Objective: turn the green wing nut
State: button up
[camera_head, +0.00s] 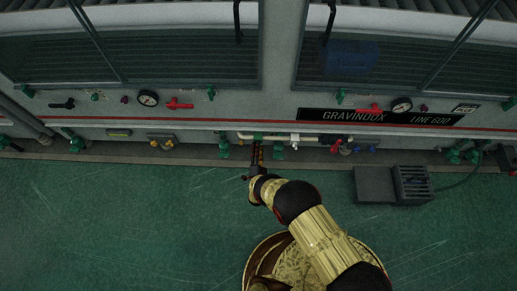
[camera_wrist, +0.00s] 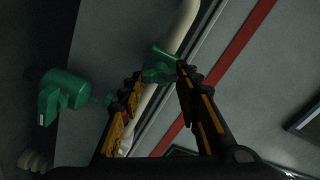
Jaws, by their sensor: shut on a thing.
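The green wing nut (camera_wrist: 158,62) sits on a pale pipe (camera_wrist: 182,28) in the wrist view, between the tips of my two fingers. My gripper (camera_wrist: 161,76) has black and yellow-orange fingers and is shut on it. In the head view my gripper (camera_head: 257,147) reaches up to the pipe at the foot of the machine. A bit of green (camera_head: 258,137) shows there just above the fingers. Part of the nut is hidden by the fingertips, and its exact angle is hard to tell.
Another green fitting (camera_wrist: 65,90) is left of my fingers in the wrist view. In the head view green fittings (camera_head: 224,149) and (camera_head: 278,151) flank my gripper. A red-handled valve (camera_head: 336,146) is further right. A grey box (camera_head: 374,184) stands on the open green floor.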

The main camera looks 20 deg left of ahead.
dwell(0.3)
jog(key=o, duration=1.1)
jog(key=shift+o, duration=0.5)
jog(key=v, duration=1.2)
jog(key=shift+f, duration=0.1)
